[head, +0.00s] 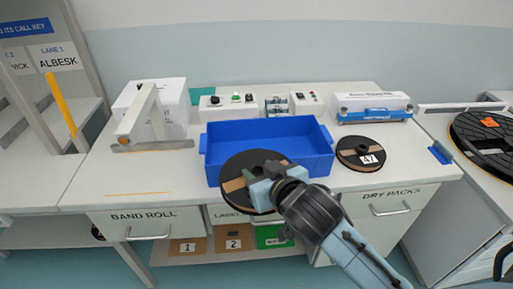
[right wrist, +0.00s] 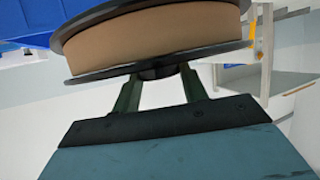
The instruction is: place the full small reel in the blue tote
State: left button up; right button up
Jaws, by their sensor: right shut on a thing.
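The blue tote (head: 308,144) stands on the white bench, open at the top, and its inside looks empty where it shows. My right gripper (head: 264,178) is shut on a black reel (head: 240,167) and holds it in front of the tote's near wall, hiding part of that wall. In the right wrist view the reel (right wrist: 155,40) is wound thick with brown tape between two black flanges, and the gripper's fingers (right wrist: 160,88) grip its hub. A corner of the blue tote (right wrist: 95,8) shows behind it. My left gripper is not in view.
Another black reel (head: 361,153) with a white label lies right of the tote. Control boxes (head: 230,104) stand behind the tote. The bench's left front is clear.

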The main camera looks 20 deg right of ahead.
aim_at(291, 156)
jog(key=i, duration=1.25)
jog(key=z, duration=0.8)
